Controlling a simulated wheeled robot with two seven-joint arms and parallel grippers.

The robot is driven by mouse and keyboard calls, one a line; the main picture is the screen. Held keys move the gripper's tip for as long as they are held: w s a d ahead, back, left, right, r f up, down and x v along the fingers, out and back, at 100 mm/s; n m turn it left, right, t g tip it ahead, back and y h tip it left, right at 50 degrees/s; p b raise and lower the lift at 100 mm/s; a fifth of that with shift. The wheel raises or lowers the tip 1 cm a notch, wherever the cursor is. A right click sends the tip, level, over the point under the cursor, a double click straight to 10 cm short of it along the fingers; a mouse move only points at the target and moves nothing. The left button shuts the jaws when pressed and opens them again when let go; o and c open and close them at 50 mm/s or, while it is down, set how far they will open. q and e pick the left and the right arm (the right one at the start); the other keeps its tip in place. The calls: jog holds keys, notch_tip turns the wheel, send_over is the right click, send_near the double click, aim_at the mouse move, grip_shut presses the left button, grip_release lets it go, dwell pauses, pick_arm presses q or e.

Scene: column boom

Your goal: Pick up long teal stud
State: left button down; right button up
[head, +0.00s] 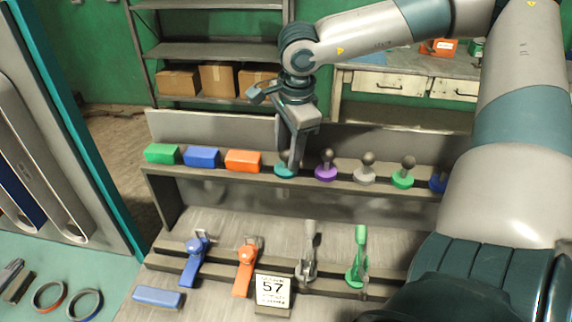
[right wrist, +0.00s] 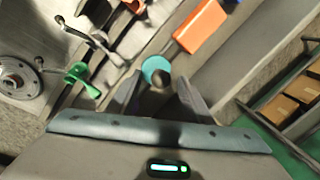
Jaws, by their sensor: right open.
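The long teal stud (head: 284,170) stands on the upper rail of the workbench fixture, between the orange block and the purple stud. In the right wrist view its round teal base (right wrist: 154,68) and dark knob show between the fingertips. My right gripper (head: 293,160) is open and points down over the stud, its fingers hiding most of the stem in the head view. In the right wrist view the two fingers (right wrist: 158,92) stand apart on either side of the knob. I cannot tell whether they touch it. My left gripper is not in view.
On the same rail stand green (head: 162,153), blue (head: 202,157) and orange (head: 243,161) blocks to the left, and purple (head: 326,172), grey (head: 364,175) and green (head: 403,179) studs to the right.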

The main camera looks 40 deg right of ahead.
jog(key=c, duration=1.2)
jog(key=shift+o, duration=0.2)
jog(key=shift+r, duration=0.15)
jog(key=shift+w+r+b, duration=0.1)
jog(key=shift+r+b, duration=0.2)
jog(key=shift+r, duration=0.25)
notch_tip(320, 180, up, 17)
jog(key=b, duration=0.3)
jog(key=shift+f+b, duration=0.2)
jog(key=shift+b, duration=0.2)
